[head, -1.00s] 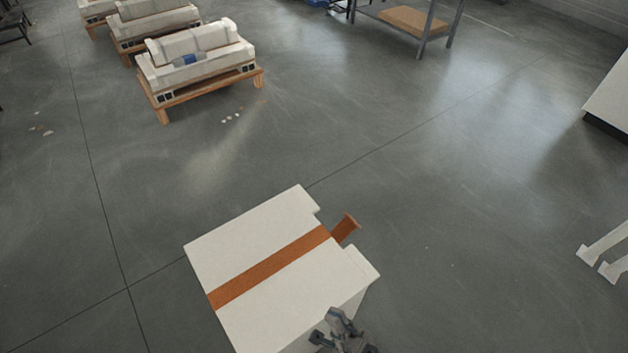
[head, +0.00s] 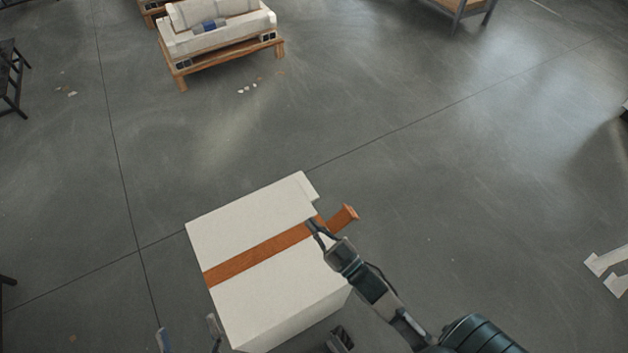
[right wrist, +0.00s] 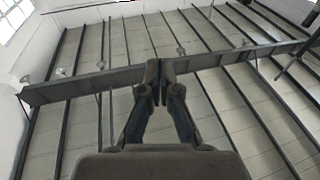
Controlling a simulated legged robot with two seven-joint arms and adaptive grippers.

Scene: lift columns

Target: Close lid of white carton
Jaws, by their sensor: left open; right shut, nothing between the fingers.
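The white carton (head: 265,310) stands at lower middle in the head view. A brown stripe crosses its white top (head: 245,220). A brown tab (head: 345,216) sticks out beyond the carton's right edge, in line with the stripe. My right gripper (head: 311,226) is shut and empty, its tips over the right end of the stripe beside the tab; whether they touch the top is unclear. In the right wrist view the fingers (right wrist: 158,65) are together against the ceiling. My left gripper (head: 188,330) is open at the bottom edge, beside the carton's front left corner.
A wooden pallet (head: 225,62) with white goods stands far off at upper left. A dark chair (head: 14,85) is at the left edge. White legs (head: 608,266) show at the right edge.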

